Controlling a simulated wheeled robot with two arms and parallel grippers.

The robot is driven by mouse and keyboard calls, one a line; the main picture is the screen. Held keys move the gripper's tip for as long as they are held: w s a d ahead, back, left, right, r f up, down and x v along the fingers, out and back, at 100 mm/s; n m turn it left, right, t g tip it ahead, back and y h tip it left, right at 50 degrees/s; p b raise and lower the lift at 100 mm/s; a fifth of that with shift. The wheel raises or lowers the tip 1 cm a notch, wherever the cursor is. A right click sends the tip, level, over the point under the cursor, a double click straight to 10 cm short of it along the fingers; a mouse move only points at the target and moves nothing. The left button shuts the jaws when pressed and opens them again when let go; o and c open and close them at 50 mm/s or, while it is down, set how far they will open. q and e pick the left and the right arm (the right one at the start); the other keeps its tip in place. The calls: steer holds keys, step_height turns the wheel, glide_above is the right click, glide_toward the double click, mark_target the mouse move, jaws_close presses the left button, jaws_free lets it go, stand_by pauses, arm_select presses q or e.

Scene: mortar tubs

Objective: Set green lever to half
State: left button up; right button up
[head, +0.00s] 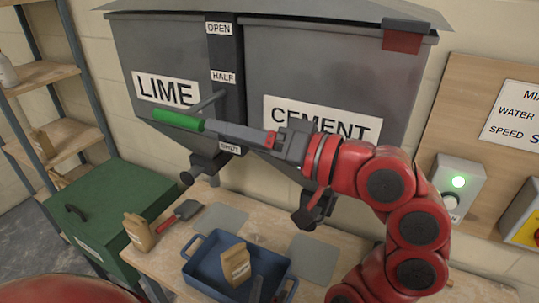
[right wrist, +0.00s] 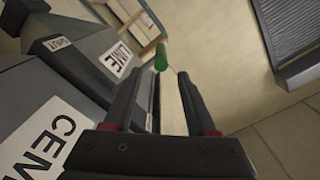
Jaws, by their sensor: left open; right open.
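The green lever handle (head: 178,120) sticks out in front of the grey LIME bin. Its grey rod meets the dark strip just below the HALF label (head: 222,76) and above the SHUT label (head: 229,148). My right gripper (head: 205,126) reaches in from the right with its fingertips close to the handle's right end. In the right wrist view, its fingers (right wrist: 158,74) are apart and the green handle (right wrist: 161,56) shows between and beyond the tips; contact is unclear. My left gripper (head: 273,285) is open at the bottom edge, over the blue tray and partly cut off.
The CEMENT bin (head: 330,65) is behind my right arm. A green chest (head: 110,205) stands at left.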

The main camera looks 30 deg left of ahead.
steer(key=d+b, duration=0.1)
steer(key=d, duration=0.5)
steer(key=shift+b, duration=0.3)
steer(key=shift+w, duration=0.1)
